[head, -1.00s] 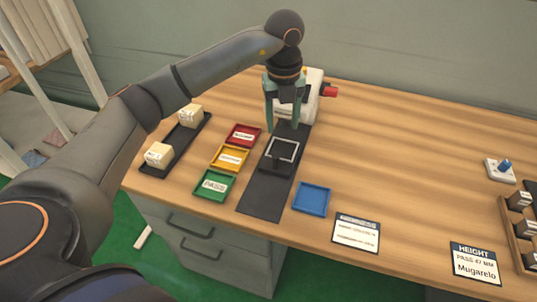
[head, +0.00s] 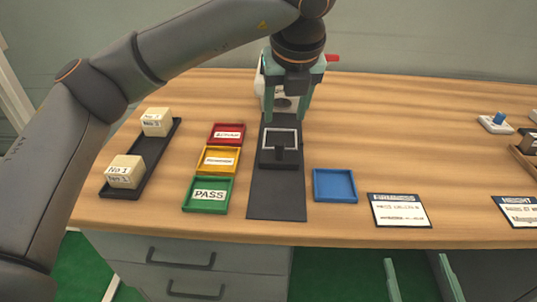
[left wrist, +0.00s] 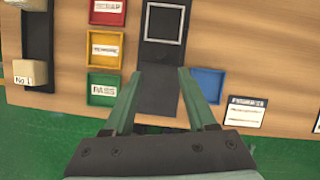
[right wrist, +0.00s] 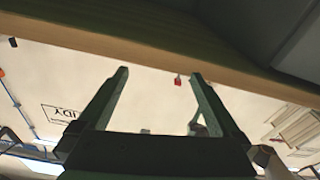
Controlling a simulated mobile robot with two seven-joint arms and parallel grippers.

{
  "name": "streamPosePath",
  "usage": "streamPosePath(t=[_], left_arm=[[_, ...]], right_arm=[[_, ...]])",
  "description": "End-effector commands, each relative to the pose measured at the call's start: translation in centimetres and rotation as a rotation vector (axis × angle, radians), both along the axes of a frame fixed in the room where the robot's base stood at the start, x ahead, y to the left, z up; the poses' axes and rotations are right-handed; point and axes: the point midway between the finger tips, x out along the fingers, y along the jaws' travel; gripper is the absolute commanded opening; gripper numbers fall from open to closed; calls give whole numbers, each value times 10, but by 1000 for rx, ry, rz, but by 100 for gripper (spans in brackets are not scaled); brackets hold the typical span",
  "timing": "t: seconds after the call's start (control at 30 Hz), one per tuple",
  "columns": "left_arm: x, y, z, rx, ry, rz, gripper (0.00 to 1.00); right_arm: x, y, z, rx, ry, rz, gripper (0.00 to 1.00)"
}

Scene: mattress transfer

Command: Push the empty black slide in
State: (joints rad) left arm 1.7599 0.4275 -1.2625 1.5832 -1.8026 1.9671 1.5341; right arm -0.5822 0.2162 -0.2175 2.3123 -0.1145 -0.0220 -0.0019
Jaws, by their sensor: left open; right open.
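The black slide (head: 280,150), with an empty white square outline on top, sits on a long dark track (head: 277,197) that runs from a white machine (head: 265,92) toward the table's front edge. The slide is also at the top of the left wrist view (left wrist: 165,22). My left gripper (head: 285,117) is open, pointing down over the machine end of the track, just behind the slide in the head view. Nothing is between its fingers; contact with the slide cannot be told. My right gripper (head: 416,262) is open and empty, below the table's front edge.
Red (head: 227,133), yellow (head: 219,159) and green (head: 208,195) trays stand left of the track. A blue tray (head: 335,185) stands to its right. A black tray (head: 162,160) holds two boxes at the left.

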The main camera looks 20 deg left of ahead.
Motion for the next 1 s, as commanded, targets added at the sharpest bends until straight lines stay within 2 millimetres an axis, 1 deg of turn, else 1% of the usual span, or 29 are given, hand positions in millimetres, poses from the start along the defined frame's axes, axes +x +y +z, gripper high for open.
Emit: streamPosePath(t=[0.17,0.37,0.5,0.7,0.83,1.0], left_arm=[[4,2,-14,3,0,1,57],[17,10,-52,3,3,2,57],[27,15,-78,2,2,2,57],[38,19,-105,2,1,1,57],[41,21,-112,1,-2,0,57],[43,22,-115,1,-3,0,57]], right_arm=[[-1,1,13,-1,-57,8,100],[-7,4,46,0,-201,28,100],[-15,6,71,0,-309,46,100],[-26,8,96,-1,-423,66,100],[-31,9,105,0,-462,73,100],[-32,10,108,0,-474,76,100]])
